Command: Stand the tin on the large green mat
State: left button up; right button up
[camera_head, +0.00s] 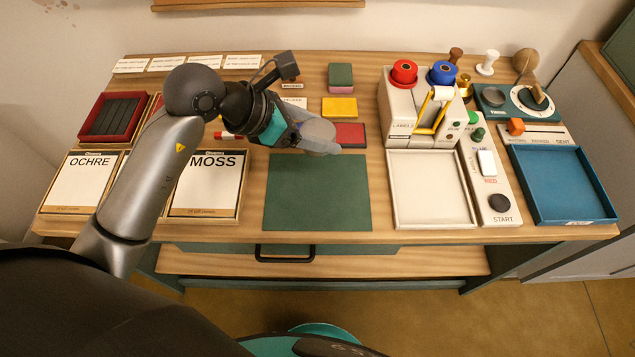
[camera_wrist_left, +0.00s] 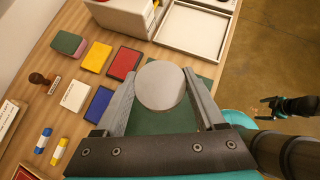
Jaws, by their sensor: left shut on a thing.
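The tin (camera_wrist_left: 160,86) shows in the left wrist view as a plain pale grey round face between the two fingers. My left gripper (camera_head: 322,138) is shut on it, one finger on each side. In the head view the grey fingers and the tin blend together, above the back edge of the large green mat (camera_head: 317,195). The mat lies flat and bare at the table's front middle. I cannot tell the exact height of the tin over it. My right gripper (camera_wrist_left: 272,107) shows small in the left wrist view, over the floor, its fingers apart and empty.
Red (camera_head: 351,135) and yellow (camera_head: 339,107) pads lie behind the green mat. A white tray (camera_head: 431,190) stands to its right, with a label box (camera_head: 401,110) behind. The MOSS card (camera_head: 207,187) is to its left. A blue tray (camera_head: 565,185) is far right.

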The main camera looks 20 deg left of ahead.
pick_arm(q)
notch_tip(320, 180, down, 11)
jog(key=shift+r+b, duration=0.1)
jog(key=shift+b, duration=1.05)
jog(key=shift+f+b, duration=0.6)
jog(key=shift+f, duration=1.65)
jog(key=shift+f, duration=0.15)
jog(key=o, duration=1.4)
jog(key=shift+r, duration=0.2)
jog(key=shift+s+a+r, duration=0.2)
jog(key=shift+a+r, duration=0.05)
jog(key=p+v, duration=0.2)
jog(key=v, duration=0.9)
jog(key=shift+s+r, duration=0.1)
jog(key=shift+s, duration=0.05)
